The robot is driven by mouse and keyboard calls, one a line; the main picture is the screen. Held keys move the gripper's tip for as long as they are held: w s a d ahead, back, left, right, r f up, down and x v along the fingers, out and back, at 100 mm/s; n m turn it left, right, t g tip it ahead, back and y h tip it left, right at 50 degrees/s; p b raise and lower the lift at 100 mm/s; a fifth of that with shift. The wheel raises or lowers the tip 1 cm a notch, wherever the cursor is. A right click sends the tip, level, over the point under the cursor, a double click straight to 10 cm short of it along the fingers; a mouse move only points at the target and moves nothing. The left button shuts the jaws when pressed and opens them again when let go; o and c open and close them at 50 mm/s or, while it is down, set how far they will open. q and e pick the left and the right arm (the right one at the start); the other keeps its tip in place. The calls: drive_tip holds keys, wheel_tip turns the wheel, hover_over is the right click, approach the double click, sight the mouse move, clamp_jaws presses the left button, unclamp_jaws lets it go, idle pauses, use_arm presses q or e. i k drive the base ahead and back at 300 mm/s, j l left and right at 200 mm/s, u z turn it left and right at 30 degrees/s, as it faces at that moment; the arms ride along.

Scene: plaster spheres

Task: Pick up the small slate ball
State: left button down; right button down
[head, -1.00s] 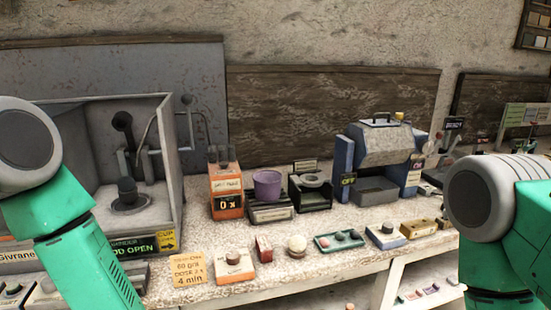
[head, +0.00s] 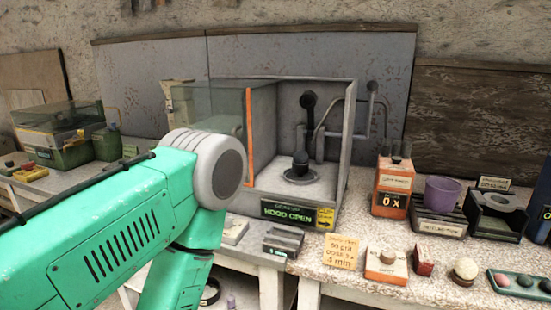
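A green tray (head: 512,295) lies at the right edge of the bench, partly cut off by the frame. Small balls sit in it: a reddish one (head: 502,281), a dark grey-green one (head: 525,281) and another dark one (head: 545,286) at the frame edge. I cannot tell for sure which of the dark ones is the slate ball. A larger cream ball (head: 466,269) sits on a dark base left of the tray. My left arm fills the left foreground, but its gripper is out of view. My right arm and gripper are not in view.
An open-fronted hood (head: 300,150) with a "HOOD OPEN" sign stands behind my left arm. An orange box (head: 392,188), a purple pot (head: 442,193), a note card (head: 341,251), an orange-and-white block (head: 386,266) and a red block (head: 424,262) stand on the bench.

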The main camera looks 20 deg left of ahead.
sight(301, 157)
drive_tip(key=u, duration=0.6)
drive_tip(key=z, duration=2.2)
drive_tip(key=u, duration=2.2)
drive_tip(key=i+j+z, duration=0.2)
drive_tip(key=j+z, duration=0.15)
drive_tip(key=z, duration=0.15)
drive_tip(key=i+j+z, duration=0.2)
drive_tip(key=j+z, duration=0.6)
drive_tip(key=z, duration=0.2)
drive_tip(key=i+j, duration=0.05)
